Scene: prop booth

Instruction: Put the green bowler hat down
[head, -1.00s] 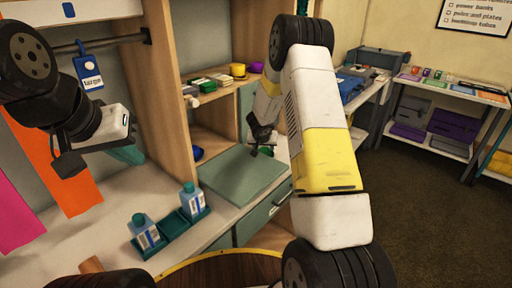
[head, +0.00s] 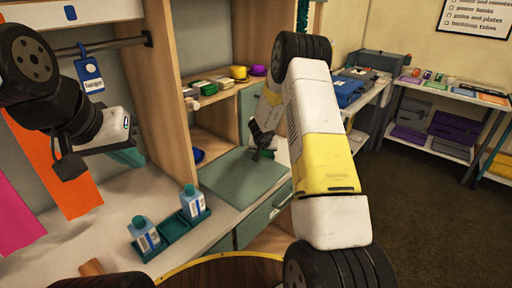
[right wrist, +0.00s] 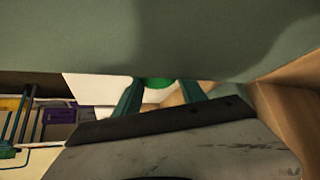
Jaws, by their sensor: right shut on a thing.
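The green bowler hat shows only as a small bright green patch (right wrist: 157,83) between the two teal fingers of my right gripper (right wrist: 162,88) in the right wrist view. That gripper is shut on it. In the head view my right gripper (head: 263,153) hangs over the back right part of a grey-green pad (head: 235,182), with a bit of green at its tips. Whether the hat touches the pad cannot be told. My left gripper (head: 128,157) is at the left, above the counter and away from the hat; its finger opening is not clear.
Two bottles (head: 145,233) stand in a teal holder (head: 174,229) on the counter (head: 105,215), left of the pad. A blue tag (head: 90,75) hangs from a rail near my left arm.

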